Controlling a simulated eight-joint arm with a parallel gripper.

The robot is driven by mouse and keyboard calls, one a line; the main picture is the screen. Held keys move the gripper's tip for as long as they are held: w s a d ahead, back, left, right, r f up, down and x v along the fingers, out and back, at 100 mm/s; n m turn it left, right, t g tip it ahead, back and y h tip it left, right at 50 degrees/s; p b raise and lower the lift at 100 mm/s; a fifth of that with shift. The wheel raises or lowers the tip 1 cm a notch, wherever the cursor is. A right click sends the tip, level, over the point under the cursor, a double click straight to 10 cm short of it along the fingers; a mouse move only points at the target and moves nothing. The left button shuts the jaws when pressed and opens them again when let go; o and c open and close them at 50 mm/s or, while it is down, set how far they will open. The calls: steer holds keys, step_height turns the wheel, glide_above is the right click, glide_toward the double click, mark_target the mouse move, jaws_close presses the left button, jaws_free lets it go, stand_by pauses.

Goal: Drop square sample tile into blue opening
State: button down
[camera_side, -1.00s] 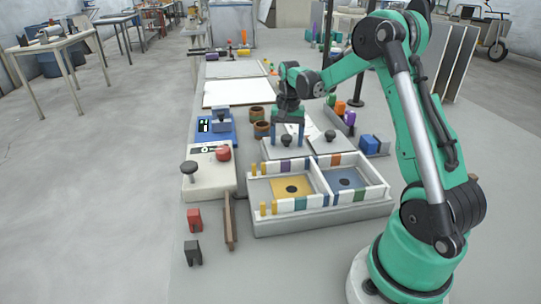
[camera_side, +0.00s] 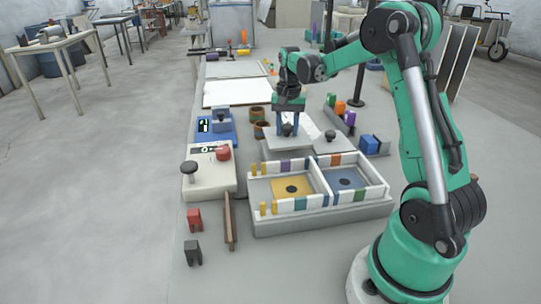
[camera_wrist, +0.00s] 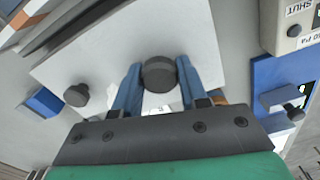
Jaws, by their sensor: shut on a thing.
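My gripper (camera_side: 287,128) is shut on the black knob (camera_wrist: 160,74) of a pale flat lid (camera_wrist: 130,30), with one blue finger on each side of the knob. In the side view the lid (camera_side: 294,143) hangs above the bench. The blue opening (camera_side: 346,172) is the blue-floored bay with a dark hole, in the front right of the grey two-bay tray. It is clear of my gripper, in front of it and to the right. I cannot make out a square sample tile in either view; the lid hides what lies under it.
A yellow-floored bay (camera_side: 277,183) lies left of the blue one. A second knobbed lid (camera_side: 338,147) is close to the right of the held lid. A control box with a red button (camera_side: 223,153), a blue device (camera_side: 219,125) and brown pots (camera_side: 257,113) stand left.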

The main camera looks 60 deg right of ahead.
step_height(320, 180, up, 16)
steer(key=s+a+f, duration=0.2)
steer(key=s+f, duration=0.2)
steer(key=s, duration=0.4)
steer(key=s+a+f, duration=0.2)
steer(key=s+f, duration=0.3)
steer(key=s, duration=0.4)
steer(key=shift+s, duration=0.2)
steer(key=shift+f, duration=0.2)
glide_above(344, 182)
steer(key=shift+f, duration=2.8)
steer(key=shift+f, duration=2.1)
steer(key=shift+c, duration=2)
jaws_free()
